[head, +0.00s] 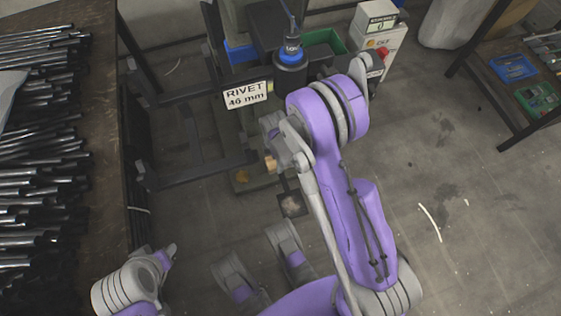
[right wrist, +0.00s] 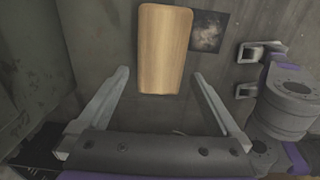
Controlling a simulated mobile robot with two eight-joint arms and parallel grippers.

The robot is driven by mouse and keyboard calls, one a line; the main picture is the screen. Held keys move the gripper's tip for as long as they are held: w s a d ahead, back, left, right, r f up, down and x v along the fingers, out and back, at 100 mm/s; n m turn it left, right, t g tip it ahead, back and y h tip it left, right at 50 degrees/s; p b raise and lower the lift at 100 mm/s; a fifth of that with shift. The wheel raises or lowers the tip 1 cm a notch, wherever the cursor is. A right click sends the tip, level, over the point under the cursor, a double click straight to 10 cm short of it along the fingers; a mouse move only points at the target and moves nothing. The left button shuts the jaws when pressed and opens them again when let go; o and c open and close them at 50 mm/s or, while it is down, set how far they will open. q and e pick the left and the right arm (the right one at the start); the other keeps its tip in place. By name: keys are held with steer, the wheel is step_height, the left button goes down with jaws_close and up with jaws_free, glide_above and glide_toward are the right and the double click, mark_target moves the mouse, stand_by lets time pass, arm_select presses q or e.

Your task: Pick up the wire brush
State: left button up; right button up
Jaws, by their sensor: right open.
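The wire brush shows its tan wooden body (right wrist: 165,45) in the right wrist view, upright in the picture at the top centre. Its bristles cannot be made out. In the head view a small tan bit of the brush (head: 270,163) shows beside my right wrist, below the rivet sign. My right gripper (right wrist: 160,75) is open, its two fingers apart on either side of the brush's near end. I see no contact between fingers and brush. In the head view my right arm hides most of this gripper. Of my left arm only links show at the lower left.
A press with a black and blue head (head: 290,68) and a "RIVET 40 mm" sign (head: 247,95) stands at the back. A bench (head: 108,130) on the left carries many dark rods. A shelf (head: 490,85) stands at the right. The floor (head: 470,200) at right is mostly clear.

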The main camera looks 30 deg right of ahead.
step_height(320, 180, down, 4)
steer(key=shift+f+b, duration=0.1)
steer(key=shift+b, duration=0.55)
steer(key=c, duration=1.3)
